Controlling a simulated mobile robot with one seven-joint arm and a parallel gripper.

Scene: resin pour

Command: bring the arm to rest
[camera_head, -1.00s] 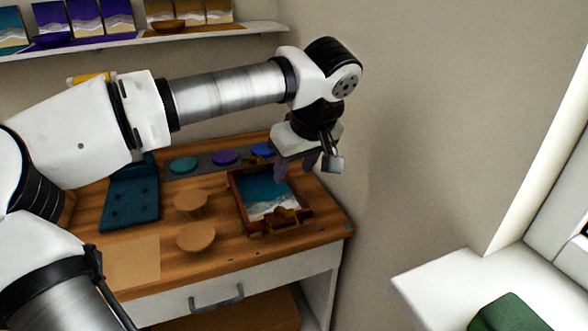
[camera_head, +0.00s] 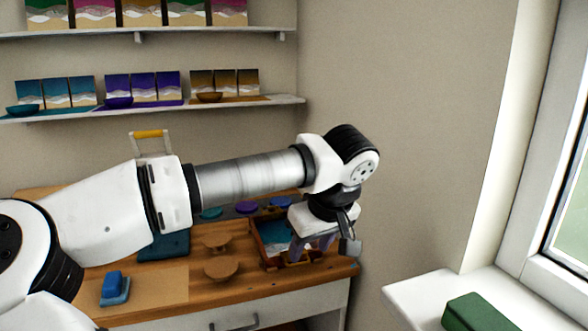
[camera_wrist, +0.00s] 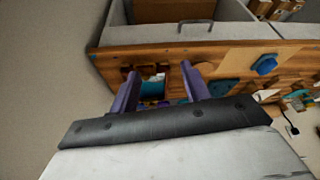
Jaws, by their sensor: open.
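My gripper (camera_head: 318,243) hangs from my bent arm over the right part of the workbench, fingers pointing down. In the wrist view my gripper (camera_wrist: 160,70) shows two purple fingers spread apart with nothing held between them. In the head view it overlaps the right side of a wooden-framed tray (camera_head: 258,246) with a teal and white picture inside. The gripper hides part of this tray. I cannot tell the exact height of the fingers above it.
The workbench (camera_head: 200,296) also holds round wooden discs (camera_head: 221,268), a dark teal pad (camera_head: 165,246) and a blue block (camera_head: 112,282). Shelves (camera_head: 270,101) with pictures and bowls line the back wall. A windowsill (camera_head: 420,292) with a green block (camera_head: 480,312) is at right.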

